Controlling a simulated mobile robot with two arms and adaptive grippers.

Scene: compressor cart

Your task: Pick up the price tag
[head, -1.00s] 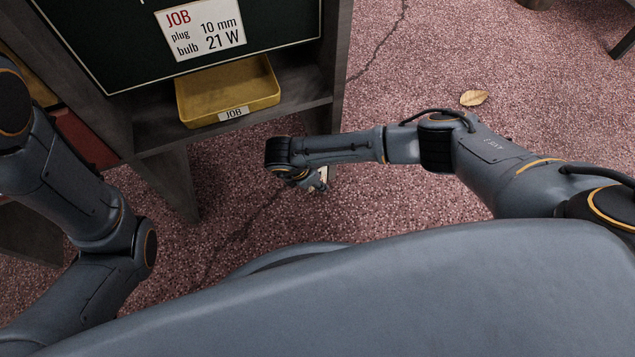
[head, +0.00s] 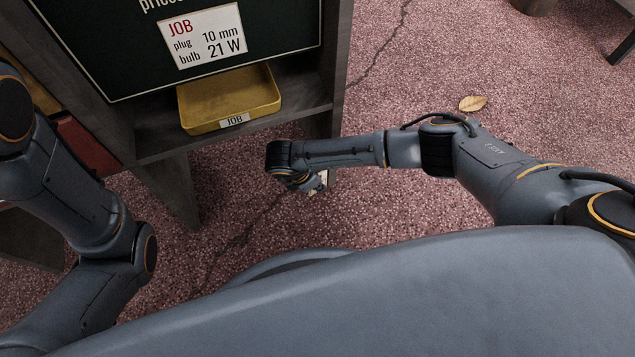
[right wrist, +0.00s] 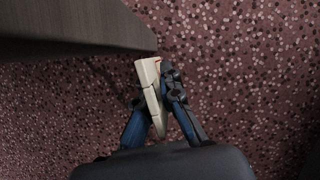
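A pale cream, flat piece, which looks like the price tag (right wrist: 150,88), stands edge-on between the fingers of my right gripper (right wrist: 158,92) in the right wrist view. The fingers are close against it on both sides. Any writing on the tag cannot be read. My left arm shows at the left, but its gripper is out of the picture.
The dark cart (head: 335,60) stands close beyond the right gripper. Its shelf holds a yellow JOB tray (head: 228,103), below a board with a JOB card (head: 202,38). A dry leaf (head: 472,103) lies on the reddish speckled floor. The floor to the right is mostly open.

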